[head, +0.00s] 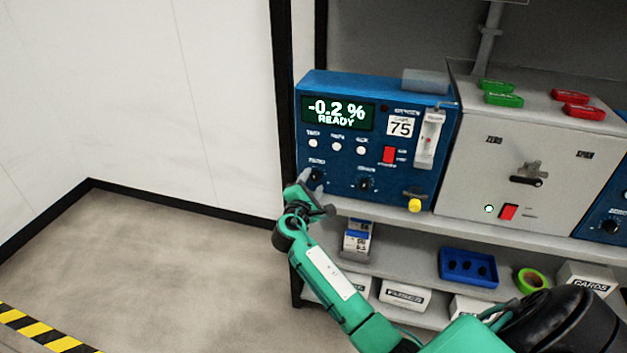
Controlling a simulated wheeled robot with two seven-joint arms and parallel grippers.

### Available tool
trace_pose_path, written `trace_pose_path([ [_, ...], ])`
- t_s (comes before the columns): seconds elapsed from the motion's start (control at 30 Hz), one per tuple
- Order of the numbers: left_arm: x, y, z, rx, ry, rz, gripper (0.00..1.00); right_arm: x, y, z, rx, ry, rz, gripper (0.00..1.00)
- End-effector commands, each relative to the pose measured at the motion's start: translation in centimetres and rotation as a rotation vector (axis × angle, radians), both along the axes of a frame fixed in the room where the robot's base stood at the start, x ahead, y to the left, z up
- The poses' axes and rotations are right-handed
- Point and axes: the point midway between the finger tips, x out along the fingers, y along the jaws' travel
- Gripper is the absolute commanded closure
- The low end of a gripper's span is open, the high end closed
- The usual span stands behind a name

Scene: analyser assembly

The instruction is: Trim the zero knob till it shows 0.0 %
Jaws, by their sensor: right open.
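The blue analyser (340,190) stands on the shelf's top deck. The jaws are open. Whether the fingers touch the knob I cannot tell. The second knob (365,184) sits to the right, clear of the gripper. My left gripper is not in view.
A yellow knob (414,205), a red switch (389,154) and a flow tube (430,138) are on the analyser's right side. A grey box (530,160) stands to its right. Lower shelves hold a blue tray (468,267) and boxes. The floor at left is clear.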

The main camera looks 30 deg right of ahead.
Motion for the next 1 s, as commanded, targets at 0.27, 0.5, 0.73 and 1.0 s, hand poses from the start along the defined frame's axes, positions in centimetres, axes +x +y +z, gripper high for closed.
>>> trace_pose_path([
  [0.27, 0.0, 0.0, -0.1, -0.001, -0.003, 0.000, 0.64, 1.2, -1.4, 0.0, 0.001, -0.001, 0.000, 0.50],
  [0.5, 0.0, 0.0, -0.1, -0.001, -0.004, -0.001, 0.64, 1.2, -1.5, 0.0, 0.001, -0.001, 0.000, 0.52],
  [0.73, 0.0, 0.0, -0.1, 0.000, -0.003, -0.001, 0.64, 1.2, -1.4, 0.0, 0.001, -0.001, 0.000, 0.94],
  [1.0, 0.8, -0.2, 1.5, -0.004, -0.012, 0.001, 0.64, 1.2, -1.4, -0.3, 0.037, -0.041, 0.000, 0.94],
])
